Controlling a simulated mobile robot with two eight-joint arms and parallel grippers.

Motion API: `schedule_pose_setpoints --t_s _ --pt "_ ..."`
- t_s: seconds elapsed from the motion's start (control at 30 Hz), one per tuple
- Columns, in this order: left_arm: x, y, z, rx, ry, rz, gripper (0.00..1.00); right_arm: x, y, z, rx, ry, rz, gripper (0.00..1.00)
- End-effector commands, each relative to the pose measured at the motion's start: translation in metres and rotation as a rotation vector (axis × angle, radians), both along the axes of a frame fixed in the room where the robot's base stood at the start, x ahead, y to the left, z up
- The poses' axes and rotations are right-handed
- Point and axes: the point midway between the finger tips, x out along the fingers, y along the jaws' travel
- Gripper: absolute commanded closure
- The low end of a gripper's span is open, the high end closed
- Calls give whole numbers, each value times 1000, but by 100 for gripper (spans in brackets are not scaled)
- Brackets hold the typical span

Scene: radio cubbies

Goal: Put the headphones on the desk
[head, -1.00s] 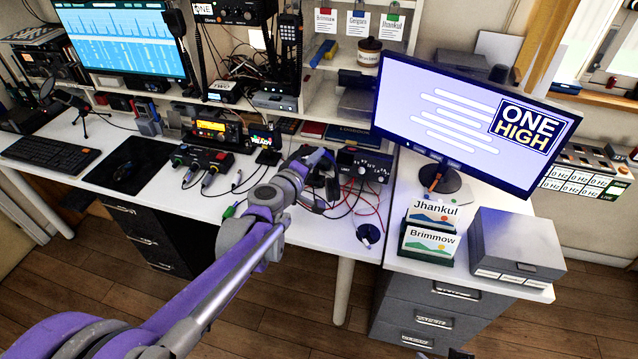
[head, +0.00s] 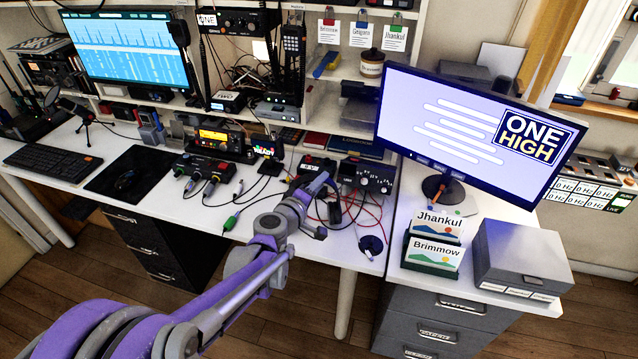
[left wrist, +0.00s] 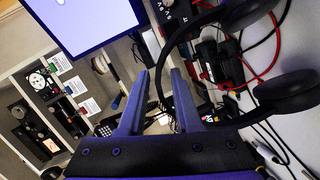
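The black headphones (left wrist: 287,90) show at the right of the left wrist view, with two round ear cups and a curved band. The band passes close to my left gripper (left wrist: 157,100), and its curve seems to run between the two spread fingers. I see no firm grip on it. In the head view my left gripper (head: 320,180) is low over the right end of the long white desk (head: 345,252), where it and the arm largely hide the headphones. Whether they touch the desk is unclear. My right gripper is out of view.
A black control box (head: 366,176) with red cables is close beside the gripper. A purple-and-white monitor (head: 470,130), a card holder (head: 432,252) and a grey box (head: 522,255) stand on the right cabinet. A mixer box (head: 205,170) and keyboard (head: 50,160) are farther left.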

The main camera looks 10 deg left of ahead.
Motion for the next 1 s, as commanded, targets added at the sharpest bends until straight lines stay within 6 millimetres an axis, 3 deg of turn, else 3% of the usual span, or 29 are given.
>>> schedule_pose_setpoints --t_s 0.37,0.47,0.8,1.0 --pt "0 0 5 0 0 0 63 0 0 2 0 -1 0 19" --pt "-13 3 7 0 0 1 63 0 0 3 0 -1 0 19" --pt "-82 19 21 1 0 3 63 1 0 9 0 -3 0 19" --pt "-108 25 26 0 -1 2 63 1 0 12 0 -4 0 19"
